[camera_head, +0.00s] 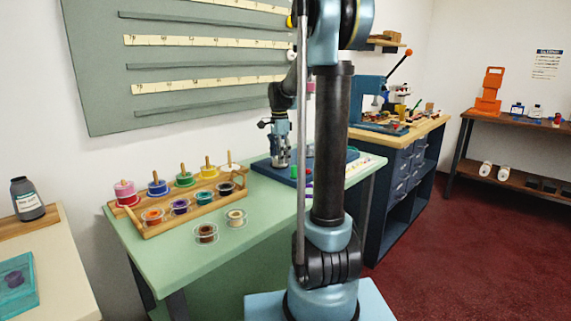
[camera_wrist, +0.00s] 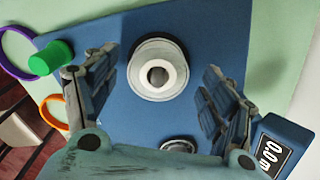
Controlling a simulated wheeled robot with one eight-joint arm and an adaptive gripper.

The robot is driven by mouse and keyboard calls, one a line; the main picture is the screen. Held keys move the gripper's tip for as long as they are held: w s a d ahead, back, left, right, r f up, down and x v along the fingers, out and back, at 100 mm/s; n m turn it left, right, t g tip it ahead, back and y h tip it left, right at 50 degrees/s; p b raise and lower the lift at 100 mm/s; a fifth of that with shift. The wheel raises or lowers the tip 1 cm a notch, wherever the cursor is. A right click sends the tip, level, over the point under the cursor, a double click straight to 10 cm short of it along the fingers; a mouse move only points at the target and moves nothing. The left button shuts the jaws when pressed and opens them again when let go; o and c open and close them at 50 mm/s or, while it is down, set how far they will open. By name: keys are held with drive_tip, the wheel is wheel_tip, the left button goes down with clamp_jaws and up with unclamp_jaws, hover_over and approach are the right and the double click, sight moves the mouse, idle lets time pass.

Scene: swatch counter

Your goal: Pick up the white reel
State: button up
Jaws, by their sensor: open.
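A white round reel (camera_wrist: 175,77) with a dark centre sits on a blue board (camera_wrist: 120,120) in the wrist view. My gripper (camera_wrist: 160,72) is open, with one finger to the left of the reel and one to the right. Both fingers look clear of it, and nothing is held. In the head view my gripper (camera_head: 281,158) hangs over the blue board (camera_head: 262,167), pointing down. The reel under it cannot be made out there.
A wooden rack (camera_head: 160,231) with several coloured reels stands left of the board. Two loose reels lie in front of it. In the wrist view, a green cylinder (camera_wrist: 52,58) is at left, a display box (camera_wrist: 284,145) at lower right. A small round part (camera_wrist: 178,146) lies below the reel.

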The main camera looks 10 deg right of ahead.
drive_tip(key=shift+f, duration=0.25)
drive_tip(key=c, duration=1.1)
